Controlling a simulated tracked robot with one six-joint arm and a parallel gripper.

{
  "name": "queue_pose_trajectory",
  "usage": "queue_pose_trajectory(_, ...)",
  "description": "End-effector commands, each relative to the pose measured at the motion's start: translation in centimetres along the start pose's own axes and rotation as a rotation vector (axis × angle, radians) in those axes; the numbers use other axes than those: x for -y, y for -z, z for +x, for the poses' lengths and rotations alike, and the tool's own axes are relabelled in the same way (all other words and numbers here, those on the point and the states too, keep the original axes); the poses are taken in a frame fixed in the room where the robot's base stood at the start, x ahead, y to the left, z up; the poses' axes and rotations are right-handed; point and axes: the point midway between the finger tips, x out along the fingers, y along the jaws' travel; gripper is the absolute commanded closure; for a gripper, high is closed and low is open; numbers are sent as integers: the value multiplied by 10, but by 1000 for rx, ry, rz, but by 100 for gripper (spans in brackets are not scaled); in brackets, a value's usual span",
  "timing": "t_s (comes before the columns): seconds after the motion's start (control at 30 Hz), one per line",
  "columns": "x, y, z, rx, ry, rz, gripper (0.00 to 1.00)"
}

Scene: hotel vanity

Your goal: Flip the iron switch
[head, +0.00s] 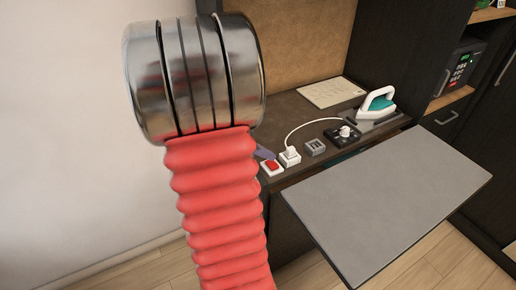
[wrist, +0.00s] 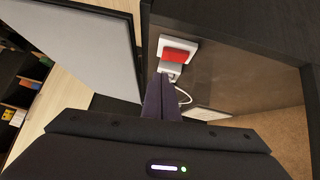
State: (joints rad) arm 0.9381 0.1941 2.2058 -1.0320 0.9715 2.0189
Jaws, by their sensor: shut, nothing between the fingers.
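The switch is a red rocker on a white base (head: 272,168), at the near left end of the dark counter. It also shows at the top middle of the wrist view (wrist: 180,52). The white iron (head: 377,102) with a teal part stands on a grey rest at the counter's right. My gripper (head: 264,153) shows only as a dark purple tip beside the switch, mostly hidden behind my arm. In the wrist view its two fingers (wrist: 162,84) are together and empty, pointing towards the switch and plug. I cannot tell whether they touch either.
A white plug (head: 290,156) with a cord stands right of the switch. Further right are a grey socket box (head: 315,147) and a black unit (head: 342,135) with a white fitting. A grey board (head: 385,195) juts out in front. A paper sheet (head: 331,92) lies behind.

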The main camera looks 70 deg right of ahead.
Motion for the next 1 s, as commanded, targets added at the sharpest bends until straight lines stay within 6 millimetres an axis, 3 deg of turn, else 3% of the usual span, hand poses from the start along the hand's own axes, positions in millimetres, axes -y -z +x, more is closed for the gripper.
queue_pose_trajectory(0.3, 0, -26, 26, 0, -1, -2, 100)
queue_pose_trajectory(0.7, -1, -28, 28, 0, -1, 0, 100)
queue_pose_trajectory(1.0, -11, -42, 41, 5, -7, -3, 100)
